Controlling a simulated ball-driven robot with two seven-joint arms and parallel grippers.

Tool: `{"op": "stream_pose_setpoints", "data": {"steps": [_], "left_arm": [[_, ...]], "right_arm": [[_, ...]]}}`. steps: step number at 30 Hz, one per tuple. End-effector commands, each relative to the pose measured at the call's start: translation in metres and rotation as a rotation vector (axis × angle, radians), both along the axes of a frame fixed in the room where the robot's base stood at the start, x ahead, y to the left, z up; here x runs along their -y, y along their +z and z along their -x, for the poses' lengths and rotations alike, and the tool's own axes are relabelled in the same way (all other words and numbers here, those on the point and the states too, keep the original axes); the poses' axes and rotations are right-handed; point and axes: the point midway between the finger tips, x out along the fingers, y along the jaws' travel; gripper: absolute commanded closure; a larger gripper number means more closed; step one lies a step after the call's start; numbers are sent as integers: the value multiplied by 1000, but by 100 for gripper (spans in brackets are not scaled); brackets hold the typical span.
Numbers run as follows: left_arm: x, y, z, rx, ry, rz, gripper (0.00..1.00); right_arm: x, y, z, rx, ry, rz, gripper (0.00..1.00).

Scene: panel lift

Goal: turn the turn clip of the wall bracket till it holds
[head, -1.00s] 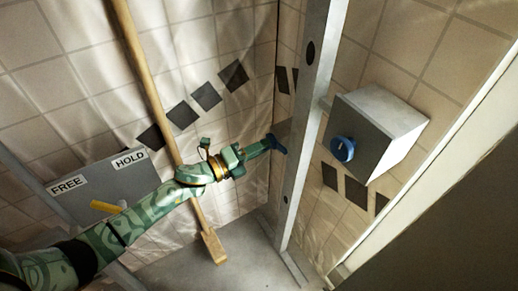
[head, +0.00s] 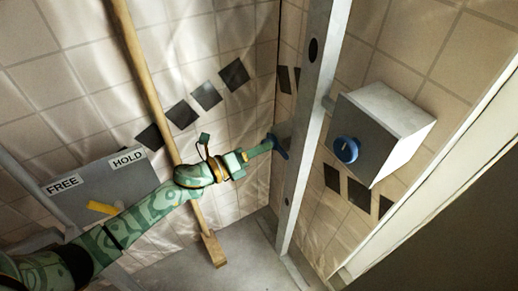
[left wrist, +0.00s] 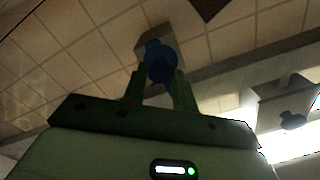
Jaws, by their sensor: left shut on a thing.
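The blue turn clip (head: 279,147) is at the tiled wall, just left of the upright metal post in the head view. My left gripper (head: 262,149) reaches it from the left and is shut on it. In the left wrist view the blue clip (left wrist: 160,62) sits between the two fingertips (left wrist: 161,78), in front of a grey block (left wrist: 154,40) that looks like the wall bracket. The fingers and the dim light hide part of the clip, so its exact angle is hard to tell. My right gripper is in neither view.
A metal post (head: 310,110) stands close right of the clip. Beyond it a grey box (head: 385,125) carries a blue knob (head: 346,150). A wooden pole (head: 150,85) leans behind my arm. A grey panel (head: 90,190) reads FREE and HOLD, with a yellow lever (head: 103,208).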

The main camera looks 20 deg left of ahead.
Motion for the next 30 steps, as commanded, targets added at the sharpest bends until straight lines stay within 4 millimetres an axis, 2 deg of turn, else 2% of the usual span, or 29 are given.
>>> {"op": "stream_pose_setpoints", "data": {"steps": [2,3,5,13,17,24,30], "left_arm": [[0,-4,1,-6,-1,-4,95],[0,-4,1,-6,-1,-4,64],[0,-3,1,-4,-1,-3,51],[0,-1,1,-3,0,-1,51],[-7,0,10,-2,0,-1,51],[-40,1,52,-5,1,-1,51],[-64,0,83,-3,0,-4,51]], "right_arm": [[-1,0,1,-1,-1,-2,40],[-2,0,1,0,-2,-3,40],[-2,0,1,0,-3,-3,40],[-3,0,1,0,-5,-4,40],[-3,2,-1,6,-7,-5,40],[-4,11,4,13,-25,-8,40],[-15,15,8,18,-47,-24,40]]}}
